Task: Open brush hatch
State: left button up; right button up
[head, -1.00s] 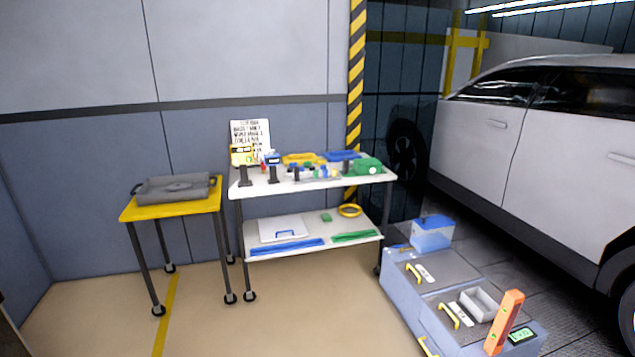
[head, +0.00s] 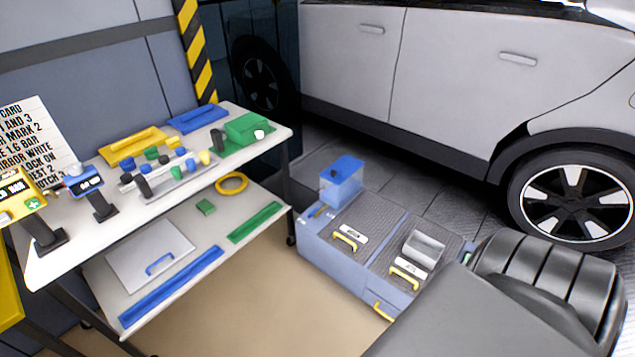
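A low blue-grey floor unit (head: 322,245) stands beside the car. Its top has two dark textured panels. The left panel (head: 375,225) has a yellow handle (head: 345,240) and a small white label. A third yellow handle (head: 383,311) is on the unit's front side. I cannot read which panel is the brush hatch. The unit's right end is hidden behind a large dark shape, likely my arm. Neither gripper is in view.
A white two-shelf cart (head: 75,248) with tools and coloured trays stands at the left. A silver car (head: 440,75) is close behind the unit. Beige floor (head: 262,290) is clear in front.

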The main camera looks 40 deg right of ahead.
aim_at(359, 232)
jog(key=i, duration=1.9)
jog(key=z, duration=3.95)
